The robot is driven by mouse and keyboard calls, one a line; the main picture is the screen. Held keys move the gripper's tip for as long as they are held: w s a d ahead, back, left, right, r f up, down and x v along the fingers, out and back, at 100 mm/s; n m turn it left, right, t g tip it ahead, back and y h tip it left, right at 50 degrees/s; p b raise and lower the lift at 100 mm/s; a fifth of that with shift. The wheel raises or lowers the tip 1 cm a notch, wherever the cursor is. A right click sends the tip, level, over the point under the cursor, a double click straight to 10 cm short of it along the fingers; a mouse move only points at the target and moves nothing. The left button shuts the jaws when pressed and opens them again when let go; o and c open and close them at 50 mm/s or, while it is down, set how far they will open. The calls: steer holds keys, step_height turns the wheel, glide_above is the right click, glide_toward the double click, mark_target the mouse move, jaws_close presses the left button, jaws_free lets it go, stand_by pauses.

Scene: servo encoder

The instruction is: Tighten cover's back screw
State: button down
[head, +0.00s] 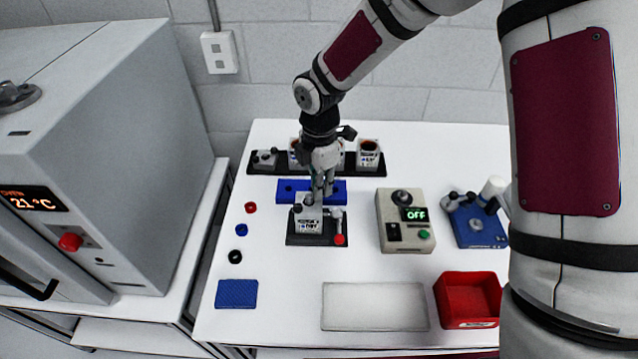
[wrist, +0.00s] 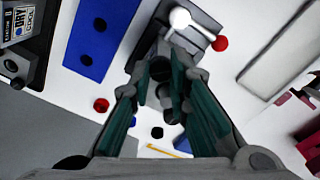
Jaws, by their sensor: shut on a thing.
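The servo unit (head: 308,226) is a pale block with a dark printed label, upright in a black clamp fixture (head: 300,241) with a red-tipped lever (head: 340,238). A dark round screw head (head: 297,208) shows on its top left. My gripper (head: 318,192) points down over the back of the unit's top. In the wrist view its teal-padded fingers (wrist: 166,88) close in around a dark cylindrical screw head (wrist: 160,68). The gripper is shut on a dark screw head; the fingers hide much of it and the cover. How deep the screw sits cannot be seen.
A blue plate with holes (head: 335,190) lies just behind the fixture. A black rack (head: 263,168) with servo parts stands behind. A tester reading OFF (head: 405,222), a blue device (head: 478,226) and a red bin (head: 468,299) are right. Coloured rings (head: 241,230) lie left.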

steer(key=c, duration=1.5)
jaws_free()
step_height(320, 180, up, 12)
